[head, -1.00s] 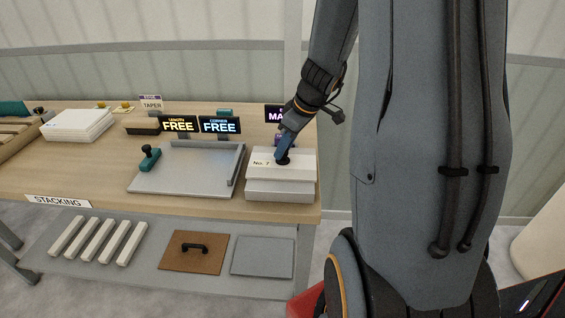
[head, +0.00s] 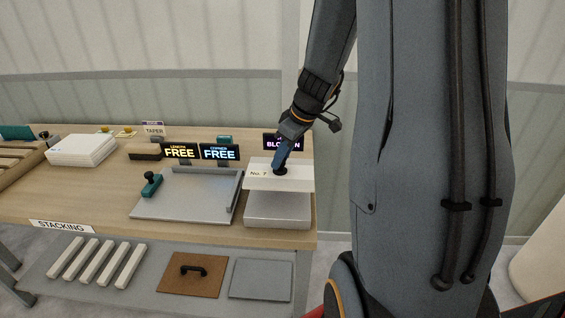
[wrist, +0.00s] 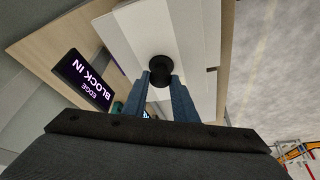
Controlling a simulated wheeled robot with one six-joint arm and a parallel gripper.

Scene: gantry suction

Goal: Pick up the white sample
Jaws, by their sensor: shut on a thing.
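The white sample (head: 262,183) is a flat white slab with a black knob on top and a label reading "No. 7". It appears raised a little above the light grey block (head: 277,211) at the table's right end. My gripper (head: 281,167) points down from above, its blue fingers shut on the knob. In the wrist view, the fingers (wrist: 161,88) flank the black knob, and the white sample (wrist: 195,40) spreads out below it. Its underside is hidden.
A grey tray (head: 190,205) with a teal-handled tool (head: 151,185) lies to the left. Two "FREE" displays (head: 220,152) and a "BLOCK IN" display (wrist: 85,80) stand behind. A white stack (head: 80,150) sits farther left. The table ends just right of the grey block.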

